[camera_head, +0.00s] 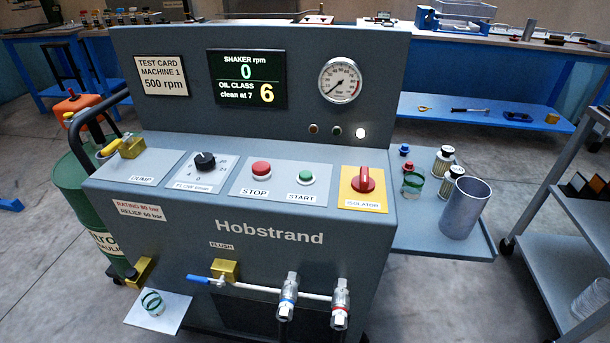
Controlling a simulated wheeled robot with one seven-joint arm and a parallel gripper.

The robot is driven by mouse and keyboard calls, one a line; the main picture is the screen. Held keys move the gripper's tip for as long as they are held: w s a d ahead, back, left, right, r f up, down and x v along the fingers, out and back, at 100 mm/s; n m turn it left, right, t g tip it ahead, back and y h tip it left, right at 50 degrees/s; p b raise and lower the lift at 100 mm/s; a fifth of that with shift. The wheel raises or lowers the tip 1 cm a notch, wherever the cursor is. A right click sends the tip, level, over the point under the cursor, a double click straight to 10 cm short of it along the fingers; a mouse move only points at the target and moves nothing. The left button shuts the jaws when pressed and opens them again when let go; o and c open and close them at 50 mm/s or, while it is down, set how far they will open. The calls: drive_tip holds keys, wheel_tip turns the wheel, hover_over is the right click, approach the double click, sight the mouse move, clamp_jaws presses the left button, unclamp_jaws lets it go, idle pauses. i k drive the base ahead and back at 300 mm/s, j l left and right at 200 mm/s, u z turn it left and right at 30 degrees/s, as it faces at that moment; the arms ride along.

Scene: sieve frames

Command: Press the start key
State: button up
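The green start key (307,177) sits on a light plate on the sloped panel of the Hobstrand machine (270,230), above a label reading START. The larger red stop button (261,171) is just to its left. The red isolator knob (363,181) on a yellow plate is to its right, its handle upright. The display (246,79) reads shaker rpm 0 and oil class 6, clean at 7. Nothing covers the start key. My gripper is not in view.
A card (166,76) reads test card machine 1, 500 rpm. One white lamp (361,133) is lit. A side shelf holds a metal cylinder (465,208) and several small parts. A grey cart (572,240) stands right. Valves and a blue-handled lever (200,280) project from the front.

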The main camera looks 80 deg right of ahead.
sight(305, 175)
drive_tip(key=l+z, duration=0.1)
drive_tip(key=z, duration=0.35)
drive_tip(key=l+z, duration=0.1)
drive_tip(key=z, duration=0.3)
drive_tip(key=i+l+z, duration=0.1)
drive_tip(key=z, duration=0.8)
drive_tip(key=i+l+z, duration=0.1)
drive_tip(key=z, duration=0.3)
